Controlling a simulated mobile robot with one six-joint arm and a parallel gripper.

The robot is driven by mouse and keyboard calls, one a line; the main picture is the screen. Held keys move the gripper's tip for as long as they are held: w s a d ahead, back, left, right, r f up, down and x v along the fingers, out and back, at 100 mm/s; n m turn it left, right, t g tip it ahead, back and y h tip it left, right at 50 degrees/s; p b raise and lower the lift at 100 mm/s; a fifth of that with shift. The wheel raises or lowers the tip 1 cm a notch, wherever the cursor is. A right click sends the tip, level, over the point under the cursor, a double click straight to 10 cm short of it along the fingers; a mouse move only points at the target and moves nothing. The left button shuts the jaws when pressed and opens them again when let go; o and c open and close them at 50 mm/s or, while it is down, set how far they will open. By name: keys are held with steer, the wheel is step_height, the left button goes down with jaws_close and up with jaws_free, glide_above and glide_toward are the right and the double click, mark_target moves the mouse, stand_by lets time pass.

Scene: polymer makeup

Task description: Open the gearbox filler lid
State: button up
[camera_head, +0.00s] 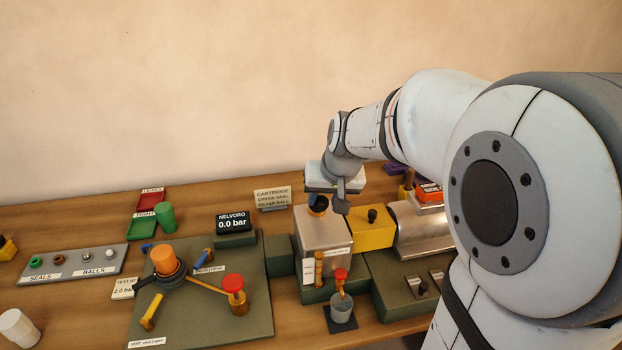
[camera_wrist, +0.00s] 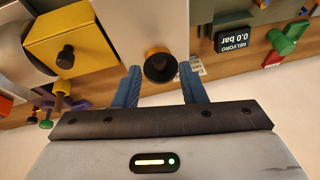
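The gearbox is a pale metal box (camera_head: 325,232) near the middle of the bench, and its top fills the upper middle of the wrist view (camera_wrist: 150,22). On it is a dark round filler lid (camera_wrist: 159,68) with an orange-yellow rim. The lid shows partly under my gripper in the head view (camera_head: 318,206). My gripper (camera_wrist: 160,82) is open, with its two blue fingers on either side of the lid and a visible gap on both sides. Whether the fingertips reach down to lid height is hard to tell.
A yellow block (camera_head: 372,230) with a black knob and a metal cylinder (camera_head: 425,232) stand close to the right of the gearbox. A black pressure display (camera_head: 233,222) and a cartridge sign (camera_head: 272,198) stand to the left.

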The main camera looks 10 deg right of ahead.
steer(key=shift+x, duration=0.95)
steer(key=shift+c, duration=0.3)
jaws_close()
